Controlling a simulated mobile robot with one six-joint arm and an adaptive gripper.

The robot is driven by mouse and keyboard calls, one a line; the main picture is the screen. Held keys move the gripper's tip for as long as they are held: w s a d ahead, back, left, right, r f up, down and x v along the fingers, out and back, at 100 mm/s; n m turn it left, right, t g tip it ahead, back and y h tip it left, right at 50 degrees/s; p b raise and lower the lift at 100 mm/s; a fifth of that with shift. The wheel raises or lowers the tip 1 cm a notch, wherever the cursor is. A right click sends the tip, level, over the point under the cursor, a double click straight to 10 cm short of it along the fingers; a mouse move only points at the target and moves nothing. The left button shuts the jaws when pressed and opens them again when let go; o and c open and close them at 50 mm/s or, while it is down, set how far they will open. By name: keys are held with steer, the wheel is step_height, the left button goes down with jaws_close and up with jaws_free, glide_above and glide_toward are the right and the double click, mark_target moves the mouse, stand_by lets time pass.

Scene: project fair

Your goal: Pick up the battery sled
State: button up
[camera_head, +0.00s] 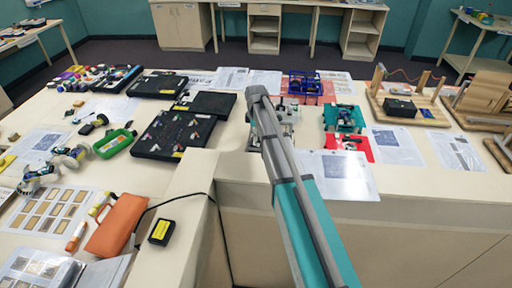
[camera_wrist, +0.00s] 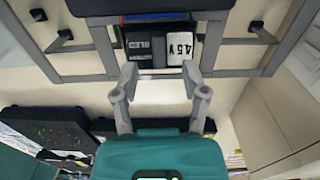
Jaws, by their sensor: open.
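What looks like the battery sled (camera_wrist: 153,50), a black block with a white "4.5V" label, sits in a grey frame (camera_wrist: 90,48) with black pegs at the top of the wrist view. A dark panel partly covers its upper edge. My gripper (camera_wrist: 160,72) is open and empty. Its two fingers are spread and point toward the labelled block, with pale surface showing between them. I cannot tell the exact gap. In the head view my arm hides the gripper and most of the grey frame (camera_head: 287,116); the sled cannot be made out there.
Black trays (camera_head: 172,134) lie left of my arm. A teal assembly (camera_head: 343,118), a red plate (camera_head: 352,146) and a blue rack (camera_head: 304,83) lie to the right. Wooden rigs (camera_head: 409,106) stand farther right. An orange pouch (camera_head: 117,224) lies at the front left.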

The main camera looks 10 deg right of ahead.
steer(key=shift+f+b, duration=0.45)
steer(key=shift+f, duration=0.25)
jaws_close()
